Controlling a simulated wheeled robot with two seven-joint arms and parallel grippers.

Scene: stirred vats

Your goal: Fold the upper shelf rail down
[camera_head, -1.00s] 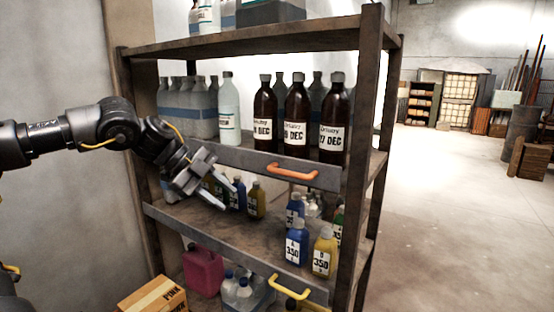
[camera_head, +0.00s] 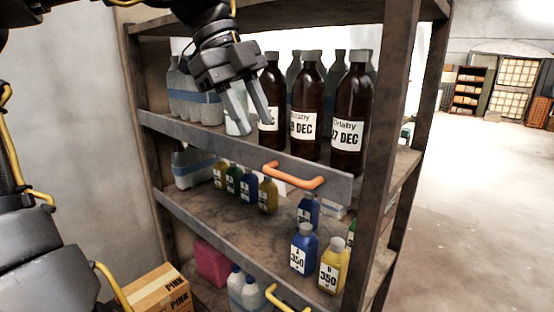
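The upper shelf rail (camera_head: 205,139) is a grey metal strip across the front of the upper shelf. It stands upright in front of the bottle bases. Its orange handle (camera_head: 293,176) is towards the right end. My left gripper (camera_head: 256,128) hangs fingers down in front of the upper bottles, above and left of the handle. Its two fingers are apart with nothing seen between them, and it does not appear to touch the handle. It hides a white-labelled bottle and part of a brown one. My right gripper is not in view.
Brown labelled bottles (camera_head: 307,108) stand close behind the rail. A lower rail (camera_head: 215,238) with a yellow handle (camera_head: 285,299) runs below, with small blue and yellow bottles (camera_head: 304,249) behind it. A cardboard box (camera_head: 155,291) is at bottom left. Open floor lies right.

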